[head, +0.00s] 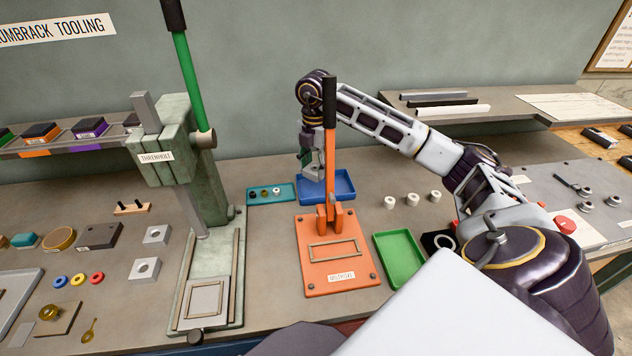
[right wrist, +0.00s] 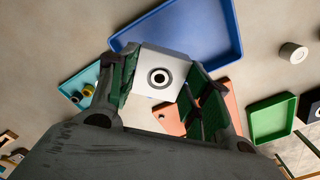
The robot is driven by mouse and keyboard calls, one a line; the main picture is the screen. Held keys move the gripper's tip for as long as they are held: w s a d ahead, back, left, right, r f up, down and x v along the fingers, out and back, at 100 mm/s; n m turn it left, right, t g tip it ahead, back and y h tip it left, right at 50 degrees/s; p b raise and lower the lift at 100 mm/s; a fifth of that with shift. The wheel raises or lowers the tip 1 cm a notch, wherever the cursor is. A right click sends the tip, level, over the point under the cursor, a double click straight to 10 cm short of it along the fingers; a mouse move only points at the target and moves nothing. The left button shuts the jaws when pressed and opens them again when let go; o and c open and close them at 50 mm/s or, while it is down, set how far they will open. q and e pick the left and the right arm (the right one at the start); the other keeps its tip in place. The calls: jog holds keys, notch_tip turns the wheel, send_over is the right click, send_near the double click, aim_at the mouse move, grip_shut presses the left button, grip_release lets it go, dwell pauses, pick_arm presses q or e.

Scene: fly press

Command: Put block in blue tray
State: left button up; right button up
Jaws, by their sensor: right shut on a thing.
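The blue tray (head: 340,187) lies at the back of the bench, behind the orange lever press. My right gripper (head: 314,168) is over the left part of this tray in the head view, partly hidden by the press's upright lever. In the right wrist view my right gripper (right wrist: 160,95) is shut on a light grey block (right wrist: 168,68) with a dark ringed hole. The block is between the two green finger pads. The blue tray (right wrist: 215,35) shows past the block in that view, and I cannot tell the height between them. My left gripper is not in view.
The orange press (head: 337,268) with its tall lever stands just in front of the tray. A teal tray (head: 284,203) with small parts is to the left, a green tray (head: 399,260) to the front right. Several white cylinders (head: 412,200) stand to the right.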

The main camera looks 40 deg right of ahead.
aim_at(315, 190)
jog(key=shift+f, duration=1.35)
notch_tip(315, 190, down, 2)
jog(key=shift+f, duration=0.8)
jog(key=o, duration=0.8)
jog(key=shift+o, duration=0.3)
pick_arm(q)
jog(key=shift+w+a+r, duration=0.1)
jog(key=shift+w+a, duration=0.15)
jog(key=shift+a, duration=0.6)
pick_arm(e)
jog(key=shift+r, duration=0.2)
